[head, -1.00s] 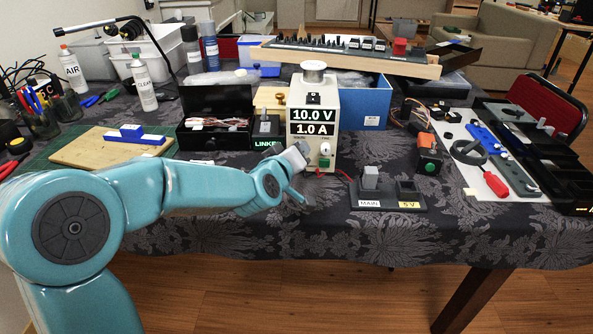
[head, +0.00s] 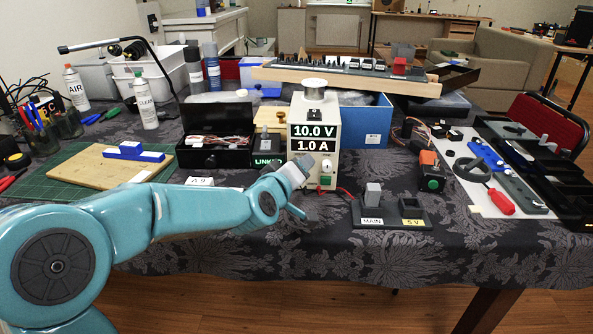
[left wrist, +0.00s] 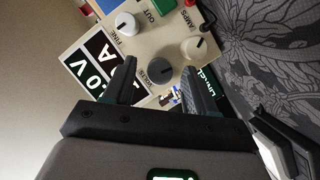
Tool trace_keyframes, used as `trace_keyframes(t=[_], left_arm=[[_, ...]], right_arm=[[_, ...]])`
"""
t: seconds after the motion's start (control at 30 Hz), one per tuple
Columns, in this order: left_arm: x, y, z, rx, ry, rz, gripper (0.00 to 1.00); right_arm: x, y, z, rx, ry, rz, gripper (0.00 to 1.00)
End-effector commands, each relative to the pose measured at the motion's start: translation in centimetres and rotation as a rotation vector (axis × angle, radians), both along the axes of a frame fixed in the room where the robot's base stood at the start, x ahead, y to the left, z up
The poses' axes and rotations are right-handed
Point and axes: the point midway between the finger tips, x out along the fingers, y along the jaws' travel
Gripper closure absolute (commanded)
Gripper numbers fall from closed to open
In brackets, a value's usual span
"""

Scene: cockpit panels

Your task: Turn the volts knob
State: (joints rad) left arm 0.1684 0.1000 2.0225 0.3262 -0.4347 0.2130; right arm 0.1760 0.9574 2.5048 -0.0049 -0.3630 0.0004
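The power supply (head: 325,130) stands on the table with a lit display reading 10.0 V and 1.0 A. In the left wrist view its panel shows a grey knob (left wrist: 160,71), a white knob (left wrist: 126,23) marked FINE and another white knob (left wrist: 194,48) by the AMPS label. My left gripper (head: 302,164) is at the panel's lower left. Its two fingers are apart, one on each side of the grey knob, with gaps showing; contact is not clear. My right gripper is out of view.
A black base (head: 390,213) marked MAIN and 5V stands to the right, with a red lead running toward the supply. The front tablecloth (head: 300,255) is clear.

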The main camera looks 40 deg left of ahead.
Motion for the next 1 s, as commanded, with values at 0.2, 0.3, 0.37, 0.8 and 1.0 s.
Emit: trace_keyframes(t=[0.2,0.3,0.37,0.8,1.0], left_arm=[[-0.3,-0.1,0.1,0.000,-0.001,0.001,0.44],[-1.5,-0.3,0.5,0.000,-0.001,0.000,0.44],[-2.6,-0.6,0.9,0.000,-0.001,0.000,0.44],[-13.0,-3.2,3.5,0.001,-0.003,0.000,0.44],[-15.1,-3.7,3.8,0.000,-0.001,0.000,0.44]], right_arm=[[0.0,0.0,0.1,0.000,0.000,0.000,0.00],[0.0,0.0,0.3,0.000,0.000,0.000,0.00],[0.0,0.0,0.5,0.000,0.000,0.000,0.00],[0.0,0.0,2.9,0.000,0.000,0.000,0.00],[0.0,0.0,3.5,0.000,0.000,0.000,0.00]])
